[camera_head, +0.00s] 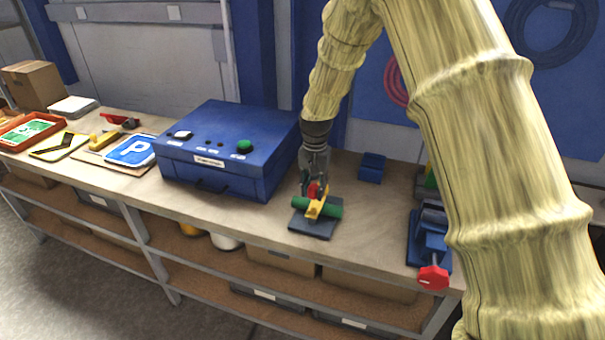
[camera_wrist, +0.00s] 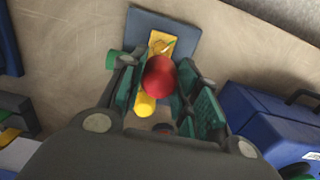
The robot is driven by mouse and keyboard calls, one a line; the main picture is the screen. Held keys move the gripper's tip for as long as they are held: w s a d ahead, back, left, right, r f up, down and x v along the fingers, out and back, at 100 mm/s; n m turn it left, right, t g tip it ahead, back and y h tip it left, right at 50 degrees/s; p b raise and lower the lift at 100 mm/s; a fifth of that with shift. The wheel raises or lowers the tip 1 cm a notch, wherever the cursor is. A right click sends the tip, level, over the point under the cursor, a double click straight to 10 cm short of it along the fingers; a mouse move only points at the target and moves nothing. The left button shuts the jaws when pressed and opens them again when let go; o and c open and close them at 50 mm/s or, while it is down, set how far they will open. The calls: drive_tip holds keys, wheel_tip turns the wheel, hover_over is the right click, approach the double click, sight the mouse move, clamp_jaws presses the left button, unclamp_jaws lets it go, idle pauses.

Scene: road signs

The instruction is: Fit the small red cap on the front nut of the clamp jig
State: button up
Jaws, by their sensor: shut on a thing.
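The small red cap (camera_wrist: 158,77) sits between the two finger pads of my gripper (camera_head: 314,186), which is shut on it. The cap also shows as a red spot in the head view (camera_head: 313,191). The clamp jig stands below the gripper: a dark base plate (camera_head: 313,229), a green bar (camera_head: 331,210) and a yellow clamp piece (camera_head: 317,209) across the bar. In the wrist view the yellow piece (camera_wrist: 163,45) shows beyond the cap, and a yellow round end (camera_wrist: 145,104) shows nearer. The cap appears just above the jig; contact cannot be told. The front nut cannot be made out clearly.
A blue control box (camera_head: 228,150) stands left of the jig. A small blue block (camera_head: 371,168) is behind right. A blue vise with a red knob (camera_head: 433,278) is at right. Signs, including a blue P sign (camera_head: 131,150), lie far left. Bench around the jig is clear.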

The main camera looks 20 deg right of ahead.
sight(314, 212)
drive_tip(key=shift+w+d+f, duration=0.1)
drive_tip(key=shift+w, duration=0.25)
drive_tip(key=shift+s+a+b, duration=0.2)
drive_tip(key=shift+s+b, duration=0.3)
drive_tip(key=shift+s, duration=0.15)
drive_tip(key=s, duration=0.1)
drive_tip(key=s+b, duration=0.1)
drive_tip(key=shift+s+a+f, duration=0.15)
drive_tip(key=shift+s+a, duration=0.05)
drive_tip(key=shift+s, duration=0.1)
drive_tip(key=shift+s+b, duration=0.2)
drive_tip(key=shift+b, duration=0.15)
drive_tip(key=w+f, duration=0.2)
drive_tip(key=w+f+b, duration=0.1)
drive_tip(key=w+f, duration=0.1)
drive_tip(key=f, duration=0.1)
drive_tip(key=shift+d, duration=0.1)
drive_tip(key=shift+c, duration=0.2)
drive_tip(key=shift+s, duration=0.55)
drive_tip(key=shift+c, duration=0.5)
drive_tip(key=shift+s+r, duration=0.35)
drive_tip(key=shift+s, duration=0.35)
drive_tip(key=shift+w+f, duration=0.55)
drive_tip(key=shift+w, duration=0.2)
drive_tip(key=shift+c, duration=0.2)
drive_tip(key=shift+s+d+r, duration=0.15)
drive_tip(key=shift+s+r, duration=0.1)
drive_tip(key=shift+r, duration=0.05)
drive_tip(key=shift+w+f, duration=0.2)
drive_tip(key=shift+f, duration=0.05)
